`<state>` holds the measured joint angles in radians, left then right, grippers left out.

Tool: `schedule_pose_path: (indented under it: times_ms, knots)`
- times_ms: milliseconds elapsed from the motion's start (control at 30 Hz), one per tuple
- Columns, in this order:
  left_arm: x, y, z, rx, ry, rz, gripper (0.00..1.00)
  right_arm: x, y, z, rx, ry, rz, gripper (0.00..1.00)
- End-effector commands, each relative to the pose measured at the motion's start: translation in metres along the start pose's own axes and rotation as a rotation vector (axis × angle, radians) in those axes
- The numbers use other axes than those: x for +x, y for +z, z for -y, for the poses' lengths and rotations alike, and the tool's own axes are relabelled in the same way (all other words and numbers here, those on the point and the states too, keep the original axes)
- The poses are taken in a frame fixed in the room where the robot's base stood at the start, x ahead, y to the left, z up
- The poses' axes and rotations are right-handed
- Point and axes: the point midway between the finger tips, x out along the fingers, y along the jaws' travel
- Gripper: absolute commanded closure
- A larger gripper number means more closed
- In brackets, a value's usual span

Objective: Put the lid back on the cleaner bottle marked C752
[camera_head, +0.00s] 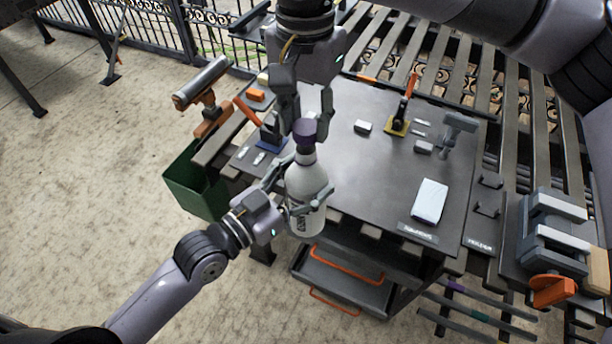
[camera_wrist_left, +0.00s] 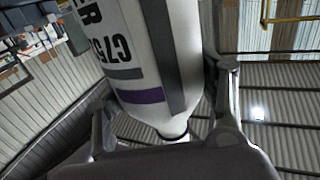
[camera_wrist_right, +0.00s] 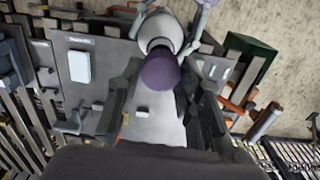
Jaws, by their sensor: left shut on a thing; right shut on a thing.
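The cleaner bottle (camera_head: 307,188) is white and roughly upright, held in the air in front of the workbench. My left gripper (camera_head: 304,203) is shut around the bottle's body. The purple lid (camera_head: 305,131) is right at the top of the bottle's neck. My right gripper (camera_head: 308,116) is above, shut on the lid. The right wrist view shows the lid (camera_wrist_right: 160,72) in line with the bottle (camera_wrist_right: 160,28). Whether it is seated or just above the neck, I cannot tell.
The dark workbench (camera_head: 385,180) is behind the bottle, with a white box (camera_head: 430,200), small blocks and clamps on it. A green bin (camera_head: 195,183) stands at its left. A grey vise (camera_head: 552,232) is at the right. Open drawers (camera_head: 345,278) jut out below.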

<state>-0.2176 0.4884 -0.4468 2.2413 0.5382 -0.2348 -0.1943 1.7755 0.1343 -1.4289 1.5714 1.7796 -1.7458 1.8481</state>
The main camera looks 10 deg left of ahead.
Motion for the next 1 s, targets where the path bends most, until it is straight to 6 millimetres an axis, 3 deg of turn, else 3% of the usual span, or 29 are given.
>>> schedule_pose_path:
  times_ms: [200, 1000]
  knots:
    - [0.0001, -0.0015, 0.0001, 0.000, 0.000, -0.003, 0.97, 0.0122, 0.0000, -0.0001, 0.000, 0.000, -0.001, 0.78]
    - [0.0001, -0.0014, 0.0001, 0.001, 0.000, -0.003, 0.97, 0.0128, 0.0000, -0.0001, 0.000, 0.009, 0.000, 0.78]
